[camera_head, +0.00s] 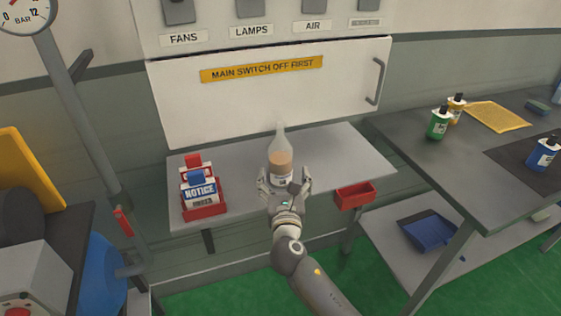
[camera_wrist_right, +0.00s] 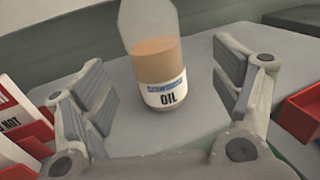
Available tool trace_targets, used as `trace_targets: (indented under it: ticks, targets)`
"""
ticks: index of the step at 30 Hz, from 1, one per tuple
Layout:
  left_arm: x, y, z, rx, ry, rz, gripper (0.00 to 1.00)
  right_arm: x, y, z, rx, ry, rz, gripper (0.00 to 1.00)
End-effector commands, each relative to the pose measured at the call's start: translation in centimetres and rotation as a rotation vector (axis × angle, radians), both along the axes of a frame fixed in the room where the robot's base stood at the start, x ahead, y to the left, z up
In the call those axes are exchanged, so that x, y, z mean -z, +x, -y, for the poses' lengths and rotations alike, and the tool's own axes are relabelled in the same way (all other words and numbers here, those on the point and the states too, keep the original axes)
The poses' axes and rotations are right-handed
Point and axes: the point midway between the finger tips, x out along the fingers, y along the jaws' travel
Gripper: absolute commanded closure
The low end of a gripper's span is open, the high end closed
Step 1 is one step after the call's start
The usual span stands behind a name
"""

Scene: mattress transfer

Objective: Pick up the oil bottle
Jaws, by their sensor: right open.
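The oil bottle (camera_head: 281,160) is clear, with a narrow neck, amber liquid and a white label. It stands upright on a grey shelf (camera_head: 335,150) below the white panel. In the right wrist view the oil bottle (camera_wrist_right: 157,62) stands between and beyond the fingers, with its "OIL" label facing me and its top cut off. My right gripper (camera_head: 284,184) is open just in front of the bottle, and its fingers hide part of the bottle's base. In the right wrist view the right gripper's fingers (camera_wrist_right: 165,90) are spread apart, with gaps to the bottle. My left gripper is not in view.
A red holder (camera_head: 204,211) with notice cards stands left of the bottle. A small red bin (camera_head: 355,194) hangs at the shelf's front right. A dark table (camera_head: 410,150) at right bears green, orange and blue bottles. The white panel (camera_head: 270,105) rises behind.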

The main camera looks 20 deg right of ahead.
Motion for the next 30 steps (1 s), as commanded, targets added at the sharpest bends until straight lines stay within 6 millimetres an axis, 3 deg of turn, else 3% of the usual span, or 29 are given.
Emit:
trace_targets:
  ticks: [21,30]
  targets:
    - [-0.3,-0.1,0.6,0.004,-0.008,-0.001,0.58,0.5,6.7,1.2,0.001,0.004,0.0,0.16]
    - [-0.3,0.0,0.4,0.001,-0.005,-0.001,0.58,0.6,7.2,1.3,0.0,0.005,-0.002,0.16]
